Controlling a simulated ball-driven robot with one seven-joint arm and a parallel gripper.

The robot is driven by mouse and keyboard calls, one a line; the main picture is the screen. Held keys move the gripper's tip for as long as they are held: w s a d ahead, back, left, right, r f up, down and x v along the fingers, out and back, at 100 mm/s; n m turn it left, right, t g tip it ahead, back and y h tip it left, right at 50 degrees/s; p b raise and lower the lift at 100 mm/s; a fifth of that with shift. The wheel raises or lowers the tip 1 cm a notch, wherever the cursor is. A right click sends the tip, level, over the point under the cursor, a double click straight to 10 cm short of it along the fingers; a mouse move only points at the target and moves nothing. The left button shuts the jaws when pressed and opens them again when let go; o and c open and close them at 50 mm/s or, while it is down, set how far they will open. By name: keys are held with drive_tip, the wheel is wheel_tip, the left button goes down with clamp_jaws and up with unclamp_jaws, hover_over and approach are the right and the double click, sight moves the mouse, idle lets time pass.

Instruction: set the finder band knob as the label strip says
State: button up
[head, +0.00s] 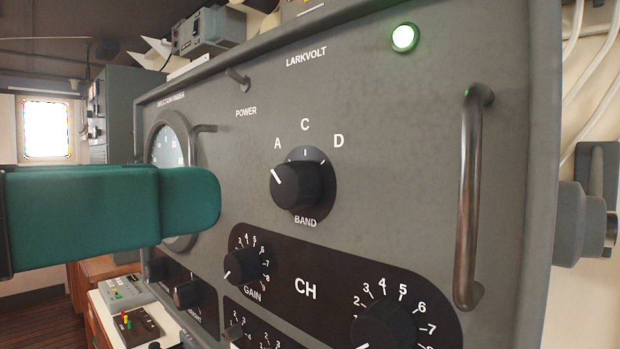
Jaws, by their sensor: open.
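The band knob (298,184) is a black round knob on the grey front panel (400,130), labelled BAND below and A, C and D around its top. Its white pointer line points to the upper left, towards A. A thin pale strip (190,67) lies along the top edge of the cabinet at a steep angle; I cannot read any words on it.
A metal handle (470,195) stands out right of the knob. The gain knob (245,266) and a channel knob (383,325) sit below. A POWER toggle (238,79) is up left. A green lamp (404,37) is lit. A round dial (168,146) is partly hidden.

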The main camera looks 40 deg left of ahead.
sight(283, 183)
drive_tip(key=w, duration=0.3)
drive_tip(key=w+p, duration=0.1)
drive_tip(key=w, duration=0.5)
drive_tip(key=shift+d+p, duration=0.3)
drive_tip(key=c, duration=1)
